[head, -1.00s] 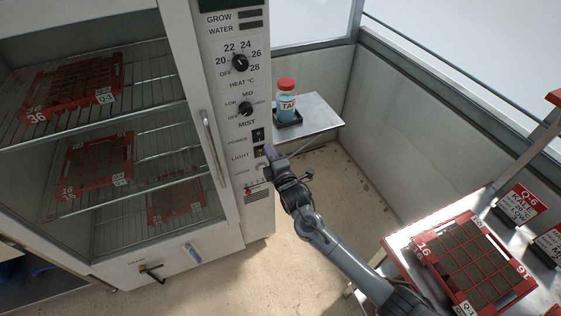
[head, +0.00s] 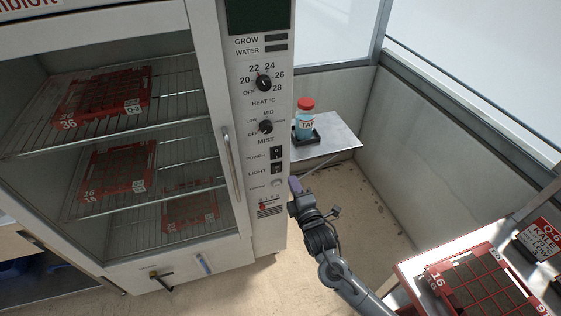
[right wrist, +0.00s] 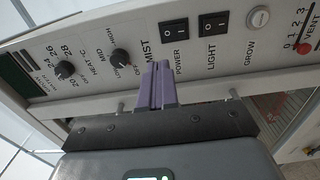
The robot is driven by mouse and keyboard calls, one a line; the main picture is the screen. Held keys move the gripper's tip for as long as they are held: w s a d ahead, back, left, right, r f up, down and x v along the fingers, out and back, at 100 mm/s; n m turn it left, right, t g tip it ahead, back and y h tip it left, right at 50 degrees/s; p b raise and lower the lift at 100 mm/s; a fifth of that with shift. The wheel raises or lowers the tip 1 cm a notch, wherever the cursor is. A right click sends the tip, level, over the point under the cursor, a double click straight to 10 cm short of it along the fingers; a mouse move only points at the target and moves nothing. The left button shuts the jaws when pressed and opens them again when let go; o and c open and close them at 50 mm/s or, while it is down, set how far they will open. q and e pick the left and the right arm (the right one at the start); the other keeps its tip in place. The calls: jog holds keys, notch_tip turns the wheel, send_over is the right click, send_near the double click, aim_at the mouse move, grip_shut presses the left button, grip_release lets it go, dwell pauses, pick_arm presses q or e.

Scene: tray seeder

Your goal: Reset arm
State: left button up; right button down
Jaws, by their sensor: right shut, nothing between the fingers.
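My right gripper (head: 294,186) is beside the right edge of the cabinet's control panel (head: 266,140), near the light switch in the head view. In the right wrist view its purple fingers (right wrist: 157,88) are closed together and empty. They point at the panel between the mist knob (right wrist: 121,57) and the power switch (right wrist: 174,32). I cannot tell if the fingertips touch the panel. The light switch (right wrist: 214,25), grow button (right wrist: 258,18) and red vent slider (right wrist: 303,47) are to the right in that view. My left gripper is not in view.
The glass-fronted cabinet (head: 228,150) holds red seed trays on wire shelves. A red-capped bottle (head: 304,122) stands in a black holder on a small metal side shelf (head: 335,140). A red-framed tray (head: 478,285) lies on the bench at lower right. Floor (head: 350,205) between is clear.

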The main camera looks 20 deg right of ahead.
jog(key=s+a+f+m+g+y, duration=0.15)
jog(key=s+f+g, duration=0.25)
jog(key=s+f, duration=1)
jog(key=s+a+r+m+g, duration=0.15)
jog(key=s+m+g, duration=0.4)
jog(key=s, duration=0.55)
jog(key=s+a+r+m+g, duration=0.1)
jog(key=s+r+m+g, duration=0.1)
jog(key=s+m+g, duration=0.6)
notch_tip(320, 180, up, 34)
jog(key=s+t+p, duration=0.3)
jog(key=p, duration=3.1)
notch_tip(320, 180, down, 75)
jog(key=b, duration=7.4)
jog(key=shift+w+r+y+b, duration=0.15)
jog(key=shift+w+y+b, duration=0.1)
jog(key=shift+y+b, duration=0.1)
